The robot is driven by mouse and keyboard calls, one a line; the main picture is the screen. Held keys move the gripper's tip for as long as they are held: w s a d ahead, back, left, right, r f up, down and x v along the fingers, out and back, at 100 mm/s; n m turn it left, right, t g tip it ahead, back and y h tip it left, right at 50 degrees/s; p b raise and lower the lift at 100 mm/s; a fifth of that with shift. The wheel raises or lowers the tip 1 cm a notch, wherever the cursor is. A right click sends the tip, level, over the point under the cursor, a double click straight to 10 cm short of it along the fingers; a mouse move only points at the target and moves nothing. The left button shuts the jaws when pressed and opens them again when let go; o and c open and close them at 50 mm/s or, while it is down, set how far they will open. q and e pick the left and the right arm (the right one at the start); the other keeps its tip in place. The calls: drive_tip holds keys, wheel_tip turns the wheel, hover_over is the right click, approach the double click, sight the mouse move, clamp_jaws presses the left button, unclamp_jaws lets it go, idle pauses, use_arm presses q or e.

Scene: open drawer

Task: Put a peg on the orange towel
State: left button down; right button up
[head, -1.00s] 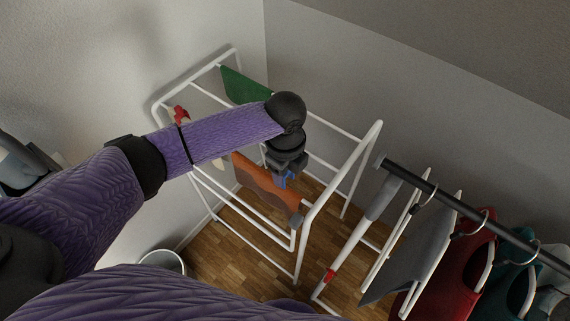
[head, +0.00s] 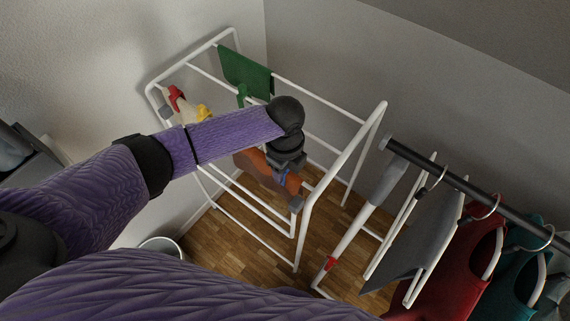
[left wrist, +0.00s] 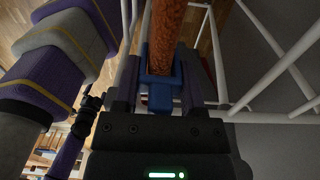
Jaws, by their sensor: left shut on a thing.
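The orange towel (head: 250,161) hangs over a bar of the white drying rack, partly hidden behind my left arm and gripper. It also shows at the top middle of the left wrist view (left wrist: 168,25). A blue peg (left wrist: 158,84) is between the fingers of my left gripper (left wrist: 160,72), with its prongs on both sides of the orange cloth in that view. My left gripper (head: 287,178) points down at the towel in the head view and is shut on the peg. Whether the peg grips the bar beneath is hidden. My right gripper is not clearly visible.
The white drying rack (head: 334,178) carries a green towel (head: 245,73) with a green peg (head: 241,94), and a pale cloth with red (head: 175,97) and yellow (head: 204,112) pegs. Clothes hang from a dark rail (head: 461,198) at right. A white bin (head: 162,243) stands lower left.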

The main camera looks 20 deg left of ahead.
use_arm(q)
drive_tip(key=shift+c, duration=0.5)
unclamp_jaws()
drive_tip(key=shift+r, duration=0.15)
